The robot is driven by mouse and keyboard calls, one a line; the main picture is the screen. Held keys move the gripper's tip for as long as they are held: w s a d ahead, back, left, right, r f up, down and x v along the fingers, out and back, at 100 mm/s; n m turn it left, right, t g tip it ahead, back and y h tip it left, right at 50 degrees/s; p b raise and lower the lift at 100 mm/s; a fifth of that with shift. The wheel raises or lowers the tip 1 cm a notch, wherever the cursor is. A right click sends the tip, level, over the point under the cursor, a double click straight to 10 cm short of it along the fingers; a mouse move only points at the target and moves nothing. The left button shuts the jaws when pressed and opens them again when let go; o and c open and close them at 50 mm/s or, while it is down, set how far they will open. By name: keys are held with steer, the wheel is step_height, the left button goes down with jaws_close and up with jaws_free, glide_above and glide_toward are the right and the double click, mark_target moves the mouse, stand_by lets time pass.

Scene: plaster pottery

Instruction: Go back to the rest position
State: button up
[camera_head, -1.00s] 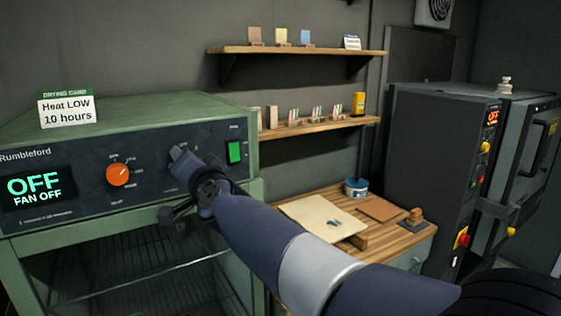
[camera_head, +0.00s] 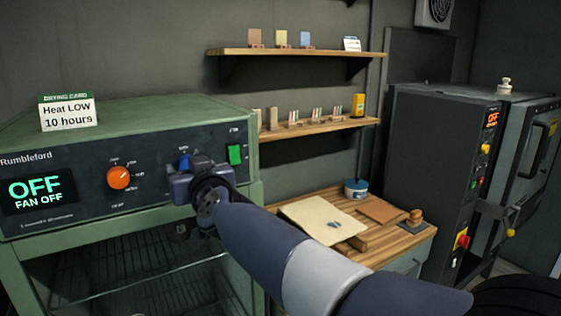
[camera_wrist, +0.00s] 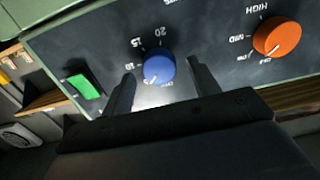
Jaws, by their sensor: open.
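My gripper (camera_head: 190,178) is open and empty in front of the control panel of the green drying oven (camera_head: 160,110). In the wrist view its two dark fingers (camera_wrist: 163,88) show to either side of the blue timer knob (camera_wrist: 158,69), with gaps between them and the knob. The blue knob also shows in the head view (camera_head: 184,161), just above my gripper. The orange heat knob (camera_head: 119,178) and the lit green switch (camera_head: 235,155) are left and right of it. The display (camera_head: 38,188) reads OFF and FAN OFF.
A drying card (camera_head: 68,112) stands on the oven. Two wall shelves (camera_head: 295,52) hold small samples. A wooden worktable (camera_head: 400,245) with a board (camera_head: 322,219) and a blue-and-white tub (camera_head: 356,188) is right of my arm. A dark kiln (camera_head: 440,160) stands farther right.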

steer(key=v, duration=0.8)
steer(key=shift+s+p, duration=0.2)
steer(key=shift+p, duration=0.1)
